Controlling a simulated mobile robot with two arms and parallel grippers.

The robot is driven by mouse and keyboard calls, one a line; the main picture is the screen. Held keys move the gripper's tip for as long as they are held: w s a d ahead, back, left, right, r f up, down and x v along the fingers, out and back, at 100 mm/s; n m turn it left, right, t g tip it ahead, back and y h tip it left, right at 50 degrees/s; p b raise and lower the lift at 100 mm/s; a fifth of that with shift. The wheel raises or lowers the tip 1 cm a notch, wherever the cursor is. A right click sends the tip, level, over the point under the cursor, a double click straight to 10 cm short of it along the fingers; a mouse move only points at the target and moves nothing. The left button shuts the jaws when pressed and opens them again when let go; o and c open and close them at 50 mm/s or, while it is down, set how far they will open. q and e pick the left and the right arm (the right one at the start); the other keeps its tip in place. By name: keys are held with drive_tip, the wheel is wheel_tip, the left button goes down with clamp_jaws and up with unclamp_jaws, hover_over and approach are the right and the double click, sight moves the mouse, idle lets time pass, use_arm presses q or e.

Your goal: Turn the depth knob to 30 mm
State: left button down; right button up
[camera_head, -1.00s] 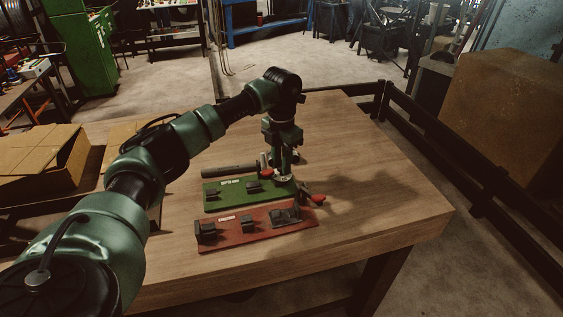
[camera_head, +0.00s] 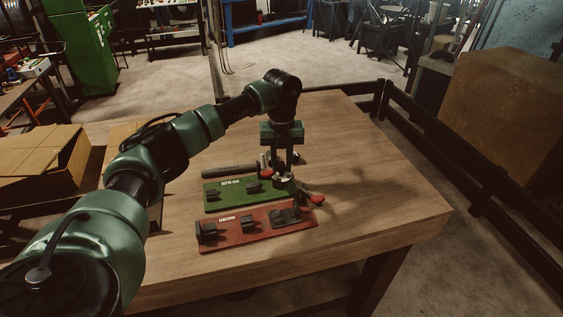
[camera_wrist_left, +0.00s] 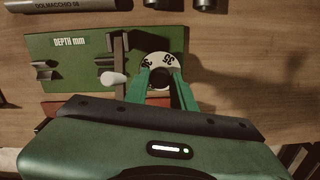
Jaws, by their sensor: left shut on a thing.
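The green plate (camera_head: 228,203) marked "DEPTH mm" lies on the table in the head view. It also shows in the wrist view (camera_wrist_left: 70,85). At its right end is a white round dial (camera_wrist_left: 153,59) with dark numbers; "35" reads at its upper right, and another number at its left is turned and hard to read. My left gripper (camera_head: 284,171) points straight down over this dial. In the wrist view its green fingers (camera_wrist_left: 160,84) are shut on the dark depth knob (camera_wrist_left: 159,79) at the dial's middle. The fingers hide part of the dial. My right gripper is out of view.
A red plate (camera_head: 240,237) with dark blocks lies in front of the green plate. A red-tipped lever (camera_head: 317,199) sticks out at the right. A dark rod (camera_head: 229,171) lies behind. The table's right side is clear. Cardboard boxes (camera_head: 45,155) stand at the left.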

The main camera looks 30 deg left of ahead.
sight(281, 167)
use_arm(q)
drive_tip(key=n+p, duration=0.1)
drive_tip(key=n, duration=0.5)
drive_tip(key=shift+w+n, duration=0.1)
drive_tip(key=shift+n, duration=0.2)
idle(0.4)
drive_tip(key=c, duration=1.2)
unclamp_jaws()
drive_tip(key=shift+a, duration=0.1)
drive_tip(key=shift+o, duration=0.2)
drive_tip(key=shift+r, duration=0.1)
drive_tip(key=shift+r+b, duration=0.3)
drive_tip(key=shift+r, duration=0.05)
wheel_tip(281, 167, up, 7)
drive_tip(key=shift+f+b, duration=0.1)
drive_tip(key=shift+b, duration=0.8)
